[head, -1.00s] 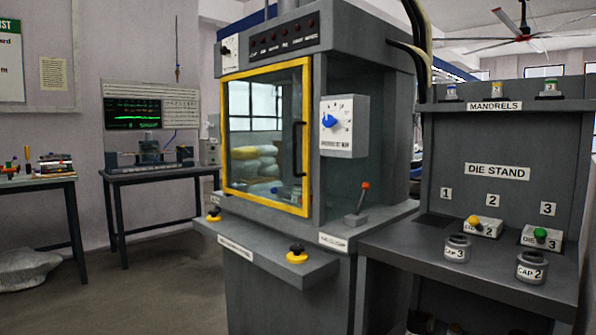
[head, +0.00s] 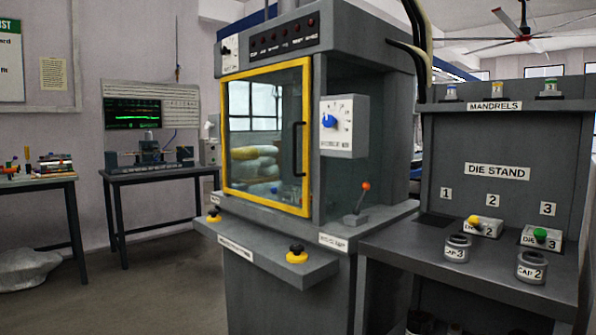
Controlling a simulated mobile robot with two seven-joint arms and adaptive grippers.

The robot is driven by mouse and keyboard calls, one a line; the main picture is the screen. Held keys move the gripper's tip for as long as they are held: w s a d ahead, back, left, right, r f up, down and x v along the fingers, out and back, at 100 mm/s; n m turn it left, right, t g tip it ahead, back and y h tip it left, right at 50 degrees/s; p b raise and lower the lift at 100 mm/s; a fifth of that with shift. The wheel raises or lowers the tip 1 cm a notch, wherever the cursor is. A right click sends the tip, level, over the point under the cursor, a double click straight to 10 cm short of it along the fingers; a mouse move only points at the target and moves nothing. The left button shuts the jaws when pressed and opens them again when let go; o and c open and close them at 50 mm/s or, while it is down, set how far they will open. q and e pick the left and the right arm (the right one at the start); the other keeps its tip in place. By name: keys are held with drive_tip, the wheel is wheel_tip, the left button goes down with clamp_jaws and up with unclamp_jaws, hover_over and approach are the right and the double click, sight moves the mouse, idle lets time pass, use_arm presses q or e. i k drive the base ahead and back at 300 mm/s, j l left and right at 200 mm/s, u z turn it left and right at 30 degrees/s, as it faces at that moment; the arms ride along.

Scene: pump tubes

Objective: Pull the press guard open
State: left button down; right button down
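The press guard (head: 227,134) is a yellow-framed clear window on the front of the grey press (head: 341,262). It sits flat in the press front and looks shut. Its dark vertical handle (head: 299,149) is on the right side of the frame. Through the window I see pale and yellowish rounded shapes, which may be reflections. Neither of my grippers is in the head view.
A ledge (head: 262,256) with two yellow-based black knobs juts out below the guard. A dial box (head: 343,126) and a red-tipped lever (head: 363,197) are right of it. The die stand (head: 497,215) stands close on the right. Open floor (head: 150,285) lies to the left.

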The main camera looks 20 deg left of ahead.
sight(305, 61)
drive_tip(key=z, duration=2.05)
drive_tip(key=u, duration=2.75)
drive_tip(key=i+l+z, duration=0.25)
drive_tip(key=i, duration=0.65)
drive_tip(key=j, duration=0.1)
